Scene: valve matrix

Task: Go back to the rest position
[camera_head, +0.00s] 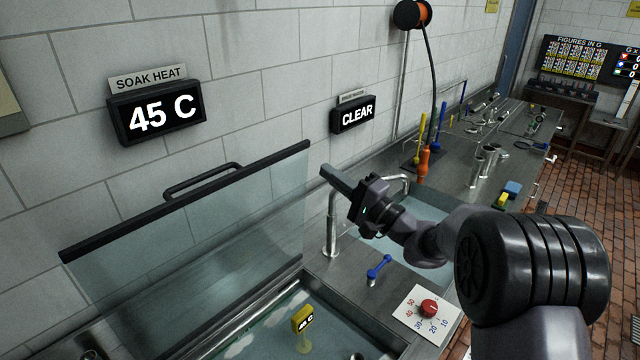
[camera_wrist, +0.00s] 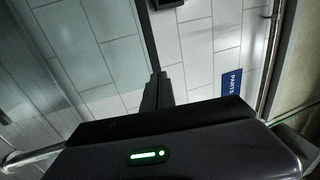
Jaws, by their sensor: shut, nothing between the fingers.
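My gripper (camera_head: 328,174) is raised in the middle of the head view, beside the right end of the raised glass lid. Its fingers point left toward the wall. The fingers are together and hold nothing. In the wrist view the shut fingers (camera_wrist: 157,78) show in front of the tiled wall. My arm comes in from the lower right, over the counter. The gripper appears clear of the counter below it; its exact gap to the lid and the tap is hard to tell.
The glass lid (camera_head: 200,240) stands open over a water tank with a yellow 45 C float (camera_head: 303,318). A tap (camera_head: 332,225), a blue lever (camera_head: 378,268) and a red dial (camera_head: 429,308) are near. Displays read 45 C (camera_head: 157,112) and CLEAR (camera_head: 354,115).

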